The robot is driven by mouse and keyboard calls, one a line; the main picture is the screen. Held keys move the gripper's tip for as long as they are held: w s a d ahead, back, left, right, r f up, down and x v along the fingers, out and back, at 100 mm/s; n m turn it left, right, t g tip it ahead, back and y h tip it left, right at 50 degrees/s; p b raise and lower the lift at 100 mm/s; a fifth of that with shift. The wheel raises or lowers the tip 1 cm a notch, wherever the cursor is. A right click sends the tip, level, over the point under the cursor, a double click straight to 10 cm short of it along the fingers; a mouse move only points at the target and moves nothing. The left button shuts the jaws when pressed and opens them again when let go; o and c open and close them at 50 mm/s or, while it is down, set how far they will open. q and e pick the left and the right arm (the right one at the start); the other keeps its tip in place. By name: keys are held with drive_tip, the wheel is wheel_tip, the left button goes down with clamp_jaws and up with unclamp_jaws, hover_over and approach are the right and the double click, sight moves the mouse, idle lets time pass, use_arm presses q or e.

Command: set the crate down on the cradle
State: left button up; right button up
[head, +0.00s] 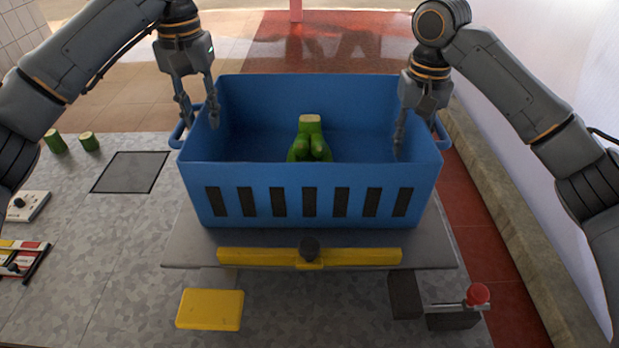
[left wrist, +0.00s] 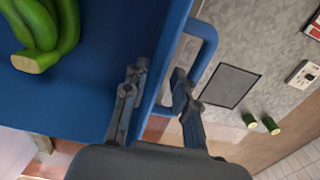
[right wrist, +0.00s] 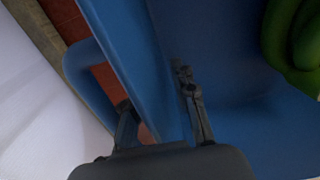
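The blue crate (head: 309,180) is upright in the middle of the head view, over a raised grey board (head: 200,250) that looks like the cradle. Its base appears to rest on the board; a small gap cannot be ruled out. A green bunch with a cut stem (head: 310,135) is inside the crate. My left gripper (head: 199,113) straddles the crate's left wall at the handle (left wrist: 207,45), one finger inside and one outside, spread apart. My right gripper (right wrist: 158,92) straddles the right wall the same way, fingers apart. Finger contact with the walls is not clear.
A yellow bar with a black knob (head: 310,257) runs along the board's front. A yellow block (head: 210,309) and a red-knobbed lever (head: 478,295) are in front. A dark square (head: 130,172), two green stubs (head: 72,142) and a white device (head: 27,206) are at left.

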use_arm(q)
wheel_tip(320, 180, up, 7)
drive_tip(key=shift+f, duration=0.1)
use_arm(e)
wheel_tip(320, 180, up, 12)
idle(0.6)
